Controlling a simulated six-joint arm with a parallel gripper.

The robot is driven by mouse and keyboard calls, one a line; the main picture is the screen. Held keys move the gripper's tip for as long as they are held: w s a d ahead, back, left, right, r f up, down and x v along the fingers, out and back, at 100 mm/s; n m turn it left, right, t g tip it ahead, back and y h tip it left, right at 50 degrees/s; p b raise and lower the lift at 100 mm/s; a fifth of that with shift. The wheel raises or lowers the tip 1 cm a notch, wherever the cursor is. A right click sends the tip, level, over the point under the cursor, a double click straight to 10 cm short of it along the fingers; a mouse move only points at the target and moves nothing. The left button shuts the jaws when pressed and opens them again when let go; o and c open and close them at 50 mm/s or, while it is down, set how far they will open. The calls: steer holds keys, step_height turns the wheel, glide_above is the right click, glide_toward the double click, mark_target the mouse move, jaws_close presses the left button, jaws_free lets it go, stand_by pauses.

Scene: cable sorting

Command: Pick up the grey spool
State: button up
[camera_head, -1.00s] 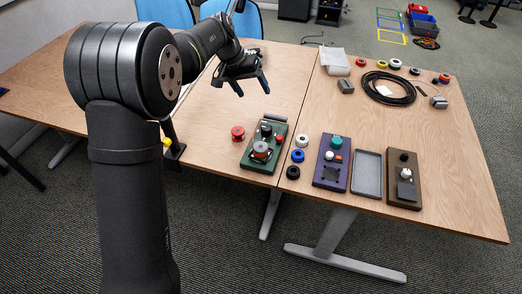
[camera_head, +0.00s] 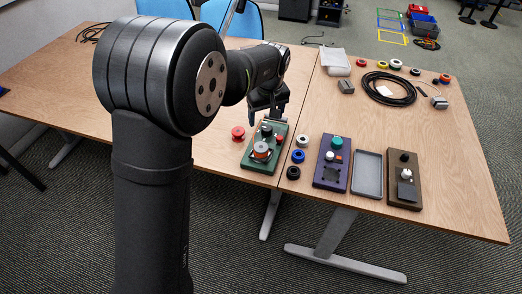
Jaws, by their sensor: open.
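My gripper (camera_head: 267,111) is open and points down above the back end of the green board (camera_head: 251,165). Nothing shows between its fingers. A spool with a greyish top and an orange-brown side (camera_head: 261,151) sits on the green board, below and in front of my gripper. A pale, whitish-grey spool (camera_head: 302,140) lies on the table right of the green board. At this size I cannot tell which of the two is the grey spool. My gripper is apart from both and partly hides the back of the board.
A red spool (camera_head: 238,133) lies left of the green board. A blue spool (camera_head: 298,156) and a black spool (camera_head: 293,172) lie right of it. A purple board (camera_head: 327,181), a grey tray (camera_head: 367,174) and a brown board (camera_head: 404,183) stand farther right. A black cable coil (camera_head: 388,88) lies behind.

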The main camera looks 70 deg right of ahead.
glide_above(261, 147)
steer(key=f, duration=0.7)
steer(key=s+f, duration=0.1)
steer(key=f, duration=0.3)
steer(key=shift+a+f, duration=0.15)
steer(key=shift+f, duration=0.05)
steer(key=shift+w+f, duration=0.25)
steer(key=shift+f, duration=1.05)
steer(key=shift+w+f, duration=0.2)
steer(key=shift+f, duration=1.1)
steer(key=c, duration=1.1)
steer(key=shift+c, duration=0.2)
steer(key=shift+d+r, duration=0.2)
steer(key=shift+r, duration=0.4)
step_height(261, 147, up, 3)
steer(key=shift+f, duration=0.1)
steer(key=s+a+r, duration=0.5)
steer(key=s+r, duration=0.2)
steer(key=s, duration=0.3)
steer(key=shift+s+a, duration=0.2)
steer(key=shift+a, duration=0.05)
